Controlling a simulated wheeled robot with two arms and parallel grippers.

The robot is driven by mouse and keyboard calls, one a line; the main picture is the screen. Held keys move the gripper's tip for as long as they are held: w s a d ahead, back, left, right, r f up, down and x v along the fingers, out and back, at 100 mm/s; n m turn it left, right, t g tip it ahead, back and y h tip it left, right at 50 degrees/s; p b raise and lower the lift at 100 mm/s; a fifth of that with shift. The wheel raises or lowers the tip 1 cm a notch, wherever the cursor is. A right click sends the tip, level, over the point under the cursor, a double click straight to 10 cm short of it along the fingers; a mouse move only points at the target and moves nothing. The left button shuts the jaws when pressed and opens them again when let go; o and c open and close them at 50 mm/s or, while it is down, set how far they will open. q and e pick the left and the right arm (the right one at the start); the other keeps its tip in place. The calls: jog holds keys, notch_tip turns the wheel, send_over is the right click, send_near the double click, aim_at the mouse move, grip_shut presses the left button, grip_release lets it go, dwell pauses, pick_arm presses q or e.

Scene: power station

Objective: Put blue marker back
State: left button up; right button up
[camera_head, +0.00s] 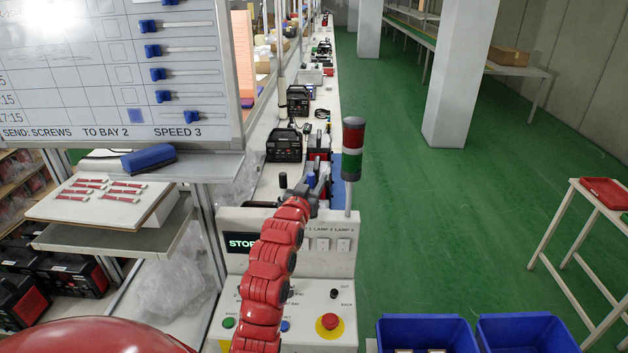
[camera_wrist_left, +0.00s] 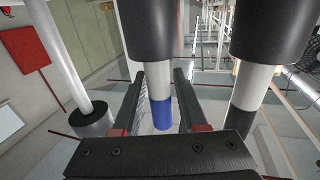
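In the left wrist view a white rod with a blue band (camera_wrist_left: 162,113) and a wide black top stands between the fingers of my left gripper (camera_wrist_left: 158,90). The fingers are apart, with narrow gaps seeming to show beside the rod. A similar rod with a black band (camera_wrist_left: 248,85) stands to the right. In the head view my left gripper (camera_head: 318,178) is at the top of the control console (camera_head: 235,222), with a small blue patch beside it and a black-topped peg (camera_head: 283,181) to its left. My right gripper is not in view.
A signal tower (camera_head: 352,150) stands just right of the gripper. The whiteboard (camera_head: 100,70) with blue sliders and a tray holding a blue eraser (camera_head: 148,158) is at left. Blue bins (camera_head: 425,330) are at lower right.

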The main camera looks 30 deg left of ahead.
pick_arm(q)
jog(key=shift+o, duration=0.5)
jog(key=shift+r, duration=0.1)
jog(key=shift+s, duration=0.1)
